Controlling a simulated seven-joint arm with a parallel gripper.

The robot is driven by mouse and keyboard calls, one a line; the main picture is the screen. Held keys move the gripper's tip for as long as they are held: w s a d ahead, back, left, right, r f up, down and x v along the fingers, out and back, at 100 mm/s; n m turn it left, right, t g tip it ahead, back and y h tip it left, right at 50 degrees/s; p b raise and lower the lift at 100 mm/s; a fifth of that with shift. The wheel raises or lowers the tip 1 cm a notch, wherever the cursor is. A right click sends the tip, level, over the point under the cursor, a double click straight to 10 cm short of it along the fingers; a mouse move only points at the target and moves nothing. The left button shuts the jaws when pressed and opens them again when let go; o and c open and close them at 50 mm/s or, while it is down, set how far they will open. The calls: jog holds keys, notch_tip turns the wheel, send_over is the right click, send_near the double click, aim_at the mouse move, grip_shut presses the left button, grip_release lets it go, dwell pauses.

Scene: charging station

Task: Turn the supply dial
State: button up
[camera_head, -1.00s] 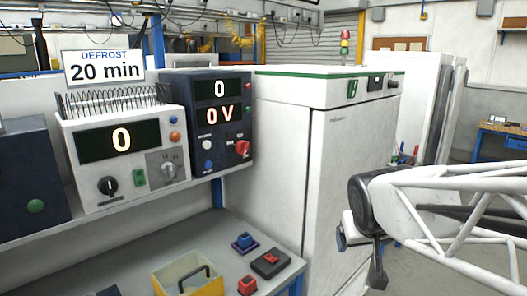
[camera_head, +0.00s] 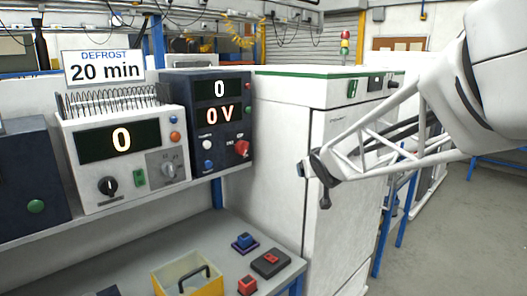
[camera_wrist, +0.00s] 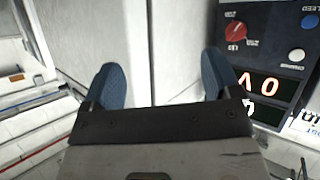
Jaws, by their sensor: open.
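The dark blue supply unit (camera_head: 207,126) stands on the shelf, with displays reading 0 and 0 V. Its red supply dial (camera_head: 242,148) is at the lower right of its face. In the wrist view the dial (camera_wrist: 236,31) shows upside down at the upper right, beyond the right finger. My gripper (camera_head: 315,178) is to the right of the unit, in front of the white cabinet, apart from the dial. In the wrist view my gripper (camera_wrist: 162,85) has its two blue fingers spread, with nothing between them.
The white unit (camera_head: 123,155) with a 0 display and black knob stands left of the supply unit. The tall white cabinet (camera_head: 345,160) stands behind my gripper. A yellow bin (camera_head: 208,288) and red and blue switch blocks sit on the lower bench.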

jog(key=w+a+n+t+y, duration=0.25)
jog(key=w+a+y, duration=0.25)
jog(key=w+a, duration=0.6)
jog(key=n+g+y, duration=0.2)
jog(key=n+y, duration=0.3)
jog(key=y, duration=0.1)
send_near(246, 151)
jog(key=x, duration=0.3)
jog(key=shift+w+d, duration=0.1)
jog(key=shift+w, duration=0.1)
jog(key=shift+x, duration=3.9)
jog(key=shift+c, duration=0.3)
jog(key=shift+s, duration=0.1)
jog(key=c, duration=0.9)
